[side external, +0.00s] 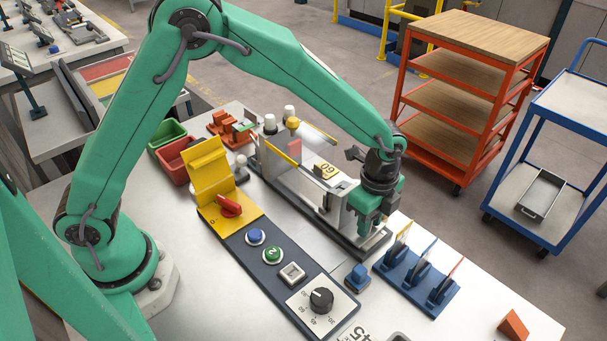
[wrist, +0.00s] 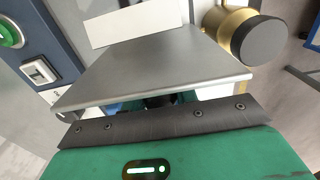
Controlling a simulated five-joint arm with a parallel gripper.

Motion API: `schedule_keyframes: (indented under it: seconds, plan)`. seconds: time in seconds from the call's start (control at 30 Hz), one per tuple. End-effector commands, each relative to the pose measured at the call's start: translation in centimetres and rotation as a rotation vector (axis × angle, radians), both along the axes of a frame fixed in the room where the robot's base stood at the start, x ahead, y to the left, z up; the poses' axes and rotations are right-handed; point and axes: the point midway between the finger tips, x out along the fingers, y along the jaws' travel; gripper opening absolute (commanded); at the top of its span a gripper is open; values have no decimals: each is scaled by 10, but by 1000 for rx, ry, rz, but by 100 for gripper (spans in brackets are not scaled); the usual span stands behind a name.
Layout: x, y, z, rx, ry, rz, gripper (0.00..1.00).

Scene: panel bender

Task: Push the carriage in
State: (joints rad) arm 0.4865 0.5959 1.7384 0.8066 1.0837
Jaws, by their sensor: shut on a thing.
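The panel bender (side external: 275,165) stands on the white table, with a long dark base, grey uprights and a yellow-edged clear guard. Its grey carriage (side external: 336,207) is at the right end, towards my gripper. My gripper (side external: 367,226) points down at that end and is shut on part of the carriage. In the wrist view, a grey plate (wrist: 155,68) lies just in front of my gripper's green body and hides the fingertips and the exact grip. A brass cylinder with a dark cap (wrist: 245,35) is right of the plate.
A control panel (side external: 265,240) with a red switch, blue and green buttons and a dial lies in front. A blue rack (side external: 418,278) with dark handles stands right of my gripper, near a small blue block (side external: 357,278). Green and red bins (side external: 172,162) sit at the left.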

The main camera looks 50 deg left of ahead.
Motion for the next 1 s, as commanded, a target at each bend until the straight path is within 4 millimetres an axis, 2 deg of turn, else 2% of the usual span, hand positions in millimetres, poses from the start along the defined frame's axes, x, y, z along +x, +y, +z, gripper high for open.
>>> schedule_keyframes:
  seconds: [0.17, 0.5, 0.6, 0.97, 1.0]
  plan:
    - [0, 8, 1, 1, 2, 1, 0]
    - [1, 66, 1, 1, 1, 4, 0]
    - [1, 78, 1, 0, 0, 2, 0]
    - [0, 83, 1, 0, -1, -1, 0]
    - [0, 83, 1, 0, -1, -1, 32]
